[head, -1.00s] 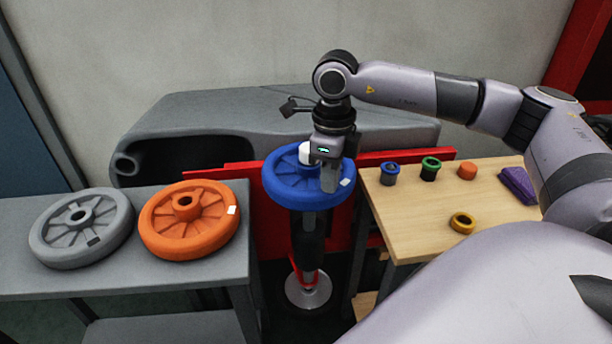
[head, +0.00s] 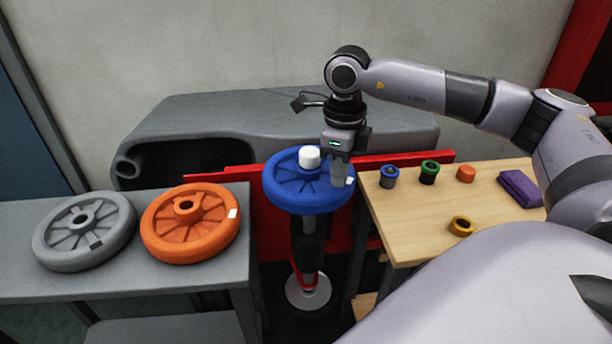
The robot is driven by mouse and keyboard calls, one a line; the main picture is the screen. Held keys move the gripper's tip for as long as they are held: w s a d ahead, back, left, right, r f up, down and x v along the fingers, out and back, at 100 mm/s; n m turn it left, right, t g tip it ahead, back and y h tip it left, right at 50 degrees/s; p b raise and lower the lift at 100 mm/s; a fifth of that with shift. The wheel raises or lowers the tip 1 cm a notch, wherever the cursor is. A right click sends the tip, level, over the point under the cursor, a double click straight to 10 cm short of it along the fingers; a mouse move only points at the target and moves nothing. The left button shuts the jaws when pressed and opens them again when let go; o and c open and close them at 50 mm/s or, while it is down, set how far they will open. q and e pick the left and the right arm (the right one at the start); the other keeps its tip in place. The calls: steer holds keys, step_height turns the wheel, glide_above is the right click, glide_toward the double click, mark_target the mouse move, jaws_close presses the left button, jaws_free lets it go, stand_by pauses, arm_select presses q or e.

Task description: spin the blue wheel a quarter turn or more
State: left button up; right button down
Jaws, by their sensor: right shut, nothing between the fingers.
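The blue wheel (head: 285,193) lies flat on top of an upright stand (head: 308,255) in the middle of the head view. A white cap (head: 309,156) sits at its hub. A small white mark (head: 350,181) shows at its right rim, beside my fingers. My right gripper (head: 340,181) is shut and empty, pointing down over the right part of the wheel. Its fingertips are at the inside of the rim; I cannot tell whether they touch the wheel. My left gripper is not in view.
A grey wheel (head: 58,233) and an orange wheel (head: 165,243) lie on the grey bench (head: 25,285) at left. A wooden table (head: 415,230) at right holds small coloured rings and a purple cloth (head: 520,188). A red panel (head: 258,225) stands behind the wheel.

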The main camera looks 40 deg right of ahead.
step_height(320, 180, up, 6)
steer(key=p, duration=0.3)
steer(key=shift+f+p, duration=0.2)
steer(key=shift+p, duration=0.2)
